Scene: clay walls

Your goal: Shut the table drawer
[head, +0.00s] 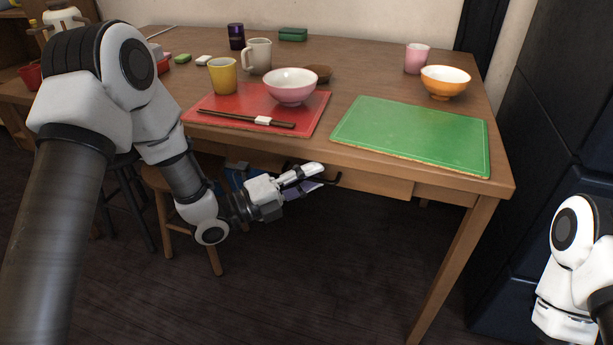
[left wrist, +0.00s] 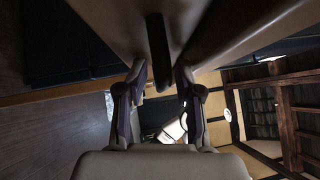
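The table drawer (head: 378,185) shows as a wooden front under the front edge of the table (head: 459,188). Its right end seems to stand a little proud of the rail beside it; how far out it is I cannot tell. My left gripper (head: 316,177) is at the drawer's left part, below the tabletop edge. In the left wrist view its two fingers (left wrist: 161,72) are apart, one on each side of the dark drawer handle (left wrist: 158,45). I see no clear contact. My right arm shows at the right edge, but its gripper is out of frame.
On the tabletop are a red mat (head: 235,122) with a pink bowl (head: 290,90) and chopsticks, a green mat (head: 415,137), an orange bowl (head: 446,80) and cups. A wooden stool (head: 157,180) stands left of my gripper. Dark cabinets (head: 560,120) stand at right.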

